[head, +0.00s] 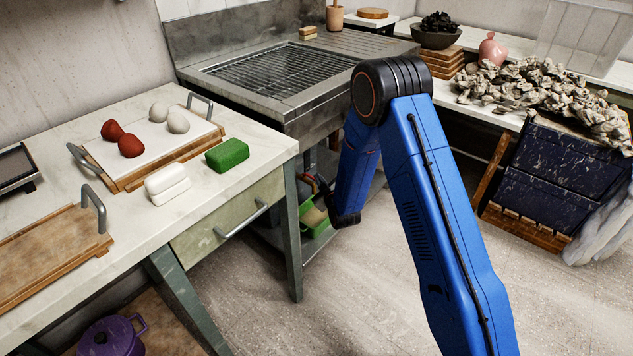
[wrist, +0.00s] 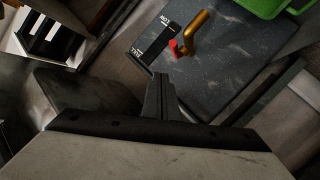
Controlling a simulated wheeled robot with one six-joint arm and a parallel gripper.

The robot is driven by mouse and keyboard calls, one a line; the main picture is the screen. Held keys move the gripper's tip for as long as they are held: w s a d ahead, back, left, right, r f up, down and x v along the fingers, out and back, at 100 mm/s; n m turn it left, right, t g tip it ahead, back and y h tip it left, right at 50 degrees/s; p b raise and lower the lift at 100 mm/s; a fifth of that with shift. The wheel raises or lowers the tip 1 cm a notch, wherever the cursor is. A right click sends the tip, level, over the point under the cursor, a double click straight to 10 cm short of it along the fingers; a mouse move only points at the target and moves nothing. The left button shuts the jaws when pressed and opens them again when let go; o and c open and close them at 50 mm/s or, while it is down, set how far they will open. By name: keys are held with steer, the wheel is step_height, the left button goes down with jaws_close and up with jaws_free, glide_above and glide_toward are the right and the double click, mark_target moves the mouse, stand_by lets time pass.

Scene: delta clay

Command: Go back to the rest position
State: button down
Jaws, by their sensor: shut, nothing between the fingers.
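My blue arm (head: 430,200) rises from the lower right of the head view, bends at a black elbow and folds down beside the sink unit. My gripper shows in the wrist view (wrist: 161,88), where its dark fingers are together with nothing between them. In the head view the fingers are hidden or too small to make out behind the lower part of the arm. The gripper points down toward a grey slab (wrist: 225,50) that carries a black label, a brass-coloured handle and a small red piece.
On the left table, a white-topped tray (head: 90,151) holds two red and two pale balls. A white block (head: 167,184) and a green block (head: 227,155) lie beside it. The metal sink unit (head: 310,123) stands close to the arm. The floor (head: 560,310) at right is clear.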

steer(key=s+d+r+m+g+h, duration=0.2)
steer(key=s+d+r+m, duration=0.1)
steer(key=s+d+r, duration=0.8)
steer(key=s+d+r+m+g+h, duration=0.25)
steer(key=s+d+r, duration=0.55)
steer(key=r, duration=0.5)
steer(key=s+d+r+m+g, duration=0.1)
steer(key=s+d+r, duration=0.1)
steer(key=s, duration=0.9)
steer(key=s+d+r+m+g, duration=0.2)
steer(key=s+d, duration=0.3)
steer(key=s, duration=0.7)
steer(key=s+d+r+m+g, duration=0.2)
steer(key=s+d+r, duration=0.1)
steer(key=s, duration=0.8)
steer(key=shift+s+d+r+h, duration=0.35)
steer(key=shift+s+d+h, duration=0.1)
steer(key=shift+d, duration=0.25)
